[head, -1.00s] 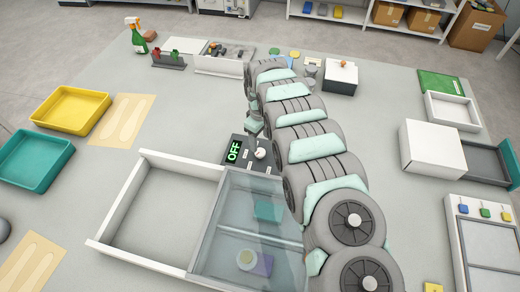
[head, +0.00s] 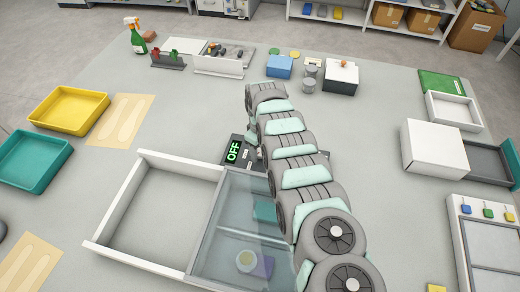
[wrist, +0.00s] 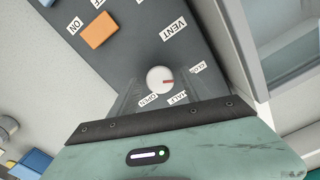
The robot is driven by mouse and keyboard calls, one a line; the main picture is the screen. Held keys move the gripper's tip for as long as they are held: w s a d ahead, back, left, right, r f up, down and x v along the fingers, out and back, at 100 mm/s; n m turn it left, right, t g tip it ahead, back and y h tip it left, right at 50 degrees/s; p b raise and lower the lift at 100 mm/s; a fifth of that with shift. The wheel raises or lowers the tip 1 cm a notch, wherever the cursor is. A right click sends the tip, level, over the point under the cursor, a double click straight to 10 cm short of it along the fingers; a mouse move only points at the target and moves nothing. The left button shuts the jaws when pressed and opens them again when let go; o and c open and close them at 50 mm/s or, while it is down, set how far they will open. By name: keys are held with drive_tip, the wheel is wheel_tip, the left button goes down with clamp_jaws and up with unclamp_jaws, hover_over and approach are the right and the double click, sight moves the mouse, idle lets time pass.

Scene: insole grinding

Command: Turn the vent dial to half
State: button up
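The vent dial (wrist: 160,80) is a round white knob on a dark control panel (wrist: 130,45) in the wrist view. Its red mark points right, between the closed label (wrist: 198,68) and the half label (wrist: 178,98), nearer closed. The open label (wrist: 148,101) is at lower left. My gripper (wrist: 163,92) faces the panel, with faint see-through finger shapes apart on either side of the dial; contact with it cannot be told. In the head view the panel (head: 236,165) shows a green OFF display (head: 233,151), and my arm covers the dial.
An orange switch (wrist: 99,30) sits on the panel beside the dial. A white-framed bin with a glass-covered part (head: 225,240) stands in front of the panel. A blue box (head: 279,67) and grey cylinders (head: 309,80) stand behind my arm.

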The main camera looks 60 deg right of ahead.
clamp_jaws()
idle(0.4)
